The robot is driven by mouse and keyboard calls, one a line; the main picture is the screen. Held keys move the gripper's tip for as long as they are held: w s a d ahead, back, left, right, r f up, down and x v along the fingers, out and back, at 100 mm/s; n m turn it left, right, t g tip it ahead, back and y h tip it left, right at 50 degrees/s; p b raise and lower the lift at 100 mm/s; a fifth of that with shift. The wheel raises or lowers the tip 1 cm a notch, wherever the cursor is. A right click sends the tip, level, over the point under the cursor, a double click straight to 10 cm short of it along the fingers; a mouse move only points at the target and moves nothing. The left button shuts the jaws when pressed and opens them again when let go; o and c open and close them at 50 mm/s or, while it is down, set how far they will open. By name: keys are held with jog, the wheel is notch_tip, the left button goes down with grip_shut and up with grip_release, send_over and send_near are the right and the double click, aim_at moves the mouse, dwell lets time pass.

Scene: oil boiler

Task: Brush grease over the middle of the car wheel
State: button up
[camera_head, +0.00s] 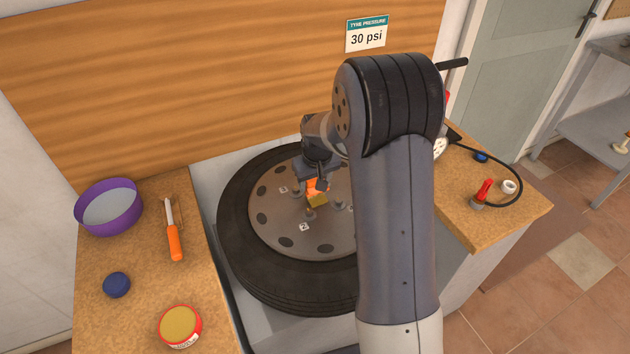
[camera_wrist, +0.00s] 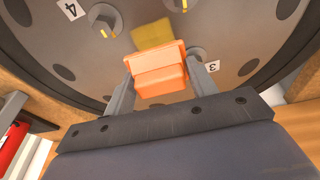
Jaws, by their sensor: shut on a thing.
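The car wheel (camera_head: 277,222) lies flat, with a black tyre and a grey disc with holes, bolts and small number labels. The disc also shows in the wrist view (camera_wrist: 232,28). My gripper (camera_head: 314,180) is over the disc's middle, shut on the orange grip of a brush (camera_wrist: 160,68). The brush's yellow end (camera_head: 318,201) points down at the middle of the disc. I cannot tell whether it touches. My arm hides the wheel's right side. An open red-rimmed tin of yellowish grease (camera_head: 180,325) stands on the left worktop.
The left worktop (camera_head: 140,260) also holds a purple bowl (camera_head: 110,207), an orange-handled tool (camera_head: 173,235) and a dark blue lid (camera_head: 116,284). The right worktop holds a black hose (camera_head: 515,172), a red-handled part (camera_head: 483,192) and a white ring (camera_head: 509,187). A wooden panel stands behind the wheel.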

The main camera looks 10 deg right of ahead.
jog(key=shift+w+p+v, duration=0.25)
jog(key=shift+p+v, duration=0.35)
jog(key=shift+v, duration=0.4)
jog(key=shift+w+p+v, duration=0.25)
jog(key=shift+p+v, duration=0.35)
jog(key=shift+v, duration=0.4)
jog(key=shift+w+p+v, duration=0.25)
jog(key=shift+p+v, duration=0.35)
jog(key=shift+v, duration=0.4)
jog(key=shift+r, duration=0.1)
